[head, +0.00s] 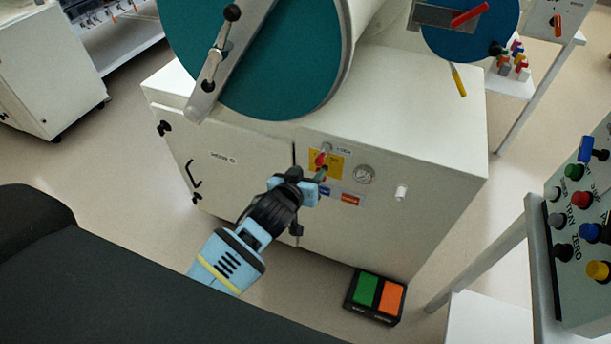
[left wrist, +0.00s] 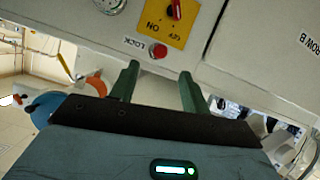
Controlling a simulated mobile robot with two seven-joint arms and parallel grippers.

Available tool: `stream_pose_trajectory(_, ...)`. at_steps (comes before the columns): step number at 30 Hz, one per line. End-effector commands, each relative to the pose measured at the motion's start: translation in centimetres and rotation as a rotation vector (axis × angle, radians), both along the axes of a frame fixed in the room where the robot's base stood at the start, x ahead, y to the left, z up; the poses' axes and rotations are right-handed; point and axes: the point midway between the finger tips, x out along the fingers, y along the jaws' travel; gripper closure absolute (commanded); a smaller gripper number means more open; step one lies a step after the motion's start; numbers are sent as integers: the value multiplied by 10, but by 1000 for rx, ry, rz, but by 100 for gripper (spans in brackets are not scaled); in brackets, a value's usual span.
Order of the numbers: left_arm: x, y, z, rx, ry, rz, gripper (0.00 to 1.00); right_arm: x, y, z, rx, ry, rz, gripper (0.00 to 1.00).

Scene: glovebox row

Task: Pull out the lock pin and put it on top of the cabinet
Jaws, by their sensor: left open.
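The lock pin (head: 320,159), with a red knob, sticks out of the front of the white cabinet (head: 430,112), just above a yellow switch plate (head: 335,166). In the left wrist view the lock pin (left wrist: 158,50) shows its round red end beside the LOCK label. My left gripper (head: 319,178) is at the cabinet front, just below the pin. In the left wrist view its two green fingers (left wrist: 157,72) are apart and empty, with the pin ahead between their tips. My right gripper is not in view.
A large round teal door (head: 270,60) with a bar handle rises above the cabinet top. The cabinet top's right part is bare. A green and orange pedal (head: 376,296) lies on the floor. A button console (head: 585,220) stands at the right.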

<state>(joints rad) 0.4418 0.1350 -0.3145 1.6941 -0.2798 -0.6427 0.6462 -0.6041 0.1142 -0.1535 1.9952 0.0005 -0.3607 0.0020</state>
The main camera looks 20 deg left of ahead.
Motion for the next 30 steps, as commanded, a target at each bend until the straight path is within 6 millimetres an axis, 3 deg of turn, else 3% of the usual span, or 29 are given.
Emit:
stream_pose_trajectory(9,41,-2,-18,1,2,-1,53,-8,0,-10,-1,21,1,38)
stream_pose_trajectory(15,57,-3,-25,0,2,0,53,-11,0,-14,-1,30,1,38)
stream_pose_trajectory(27,62,-3,-25,0,0,-1,53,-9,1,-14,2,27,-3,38)
stream_pose_trajectory(30,62,-3,-25,0,0,-1,66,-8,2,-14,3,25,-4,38)
